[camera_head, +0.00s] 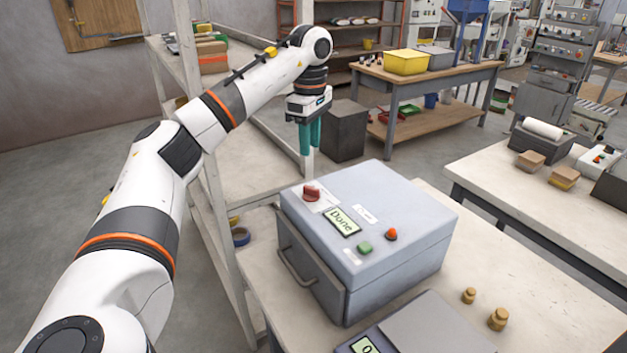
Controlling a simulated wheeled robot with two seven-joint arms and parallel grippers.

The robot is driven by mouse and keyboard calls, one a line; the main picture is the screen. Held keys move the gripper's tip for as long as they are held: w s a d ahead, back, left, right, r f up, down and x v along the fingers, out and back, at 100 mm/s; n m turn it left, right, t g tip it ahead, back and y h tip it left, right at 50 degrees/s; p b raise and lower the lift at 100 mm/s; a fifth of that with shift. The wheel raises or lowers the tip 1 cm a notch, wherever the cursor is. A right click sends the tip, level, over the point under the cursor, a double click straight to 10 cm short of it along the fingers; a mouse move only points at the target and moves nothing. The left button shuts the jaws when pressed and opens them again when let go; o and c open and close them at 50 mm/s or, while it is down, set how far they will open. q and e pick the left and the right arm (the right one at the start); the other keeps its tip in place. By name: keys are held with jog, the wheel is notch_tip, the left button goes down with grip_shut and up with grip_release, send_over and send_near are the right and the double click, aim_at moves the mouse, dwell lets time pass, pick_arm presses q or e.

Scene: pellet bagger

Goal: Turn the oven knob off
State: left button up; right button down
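The oven is a blue-grey box (405,238) on a pale bench, with a front door and a bar handle on its left side. The red knob (311,192) sits on a white label plate at the back left of its top. A small display (341,222) on the top reads "Done". My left gripper (309,150) has teal fingers pointing down and hangs behind and above the knob, apart from it. Its fingers look close together, but I cannot tell whether they are open or shut. Nothing shows between them. My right gripper is not in view.
A green button (365,248) and a red button (391,234) are also on the oven top. A scale (425,330) and two brass weights (498,319) stand in front. A white shelf rack (215,220) stands left of the oven. Another table is at right.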

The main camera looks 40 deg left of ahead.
aim_at(311, 187)
pick_arm(q)
notch_tip(311, 187, down, 11)
jog(key=shift+f+p, duration=0.1)
jog(key=shift+p, duration=0.9)
jog(key=shift+c, duration=0.2)
jog(key=shift+d, duration=0.1)
grip_shut()
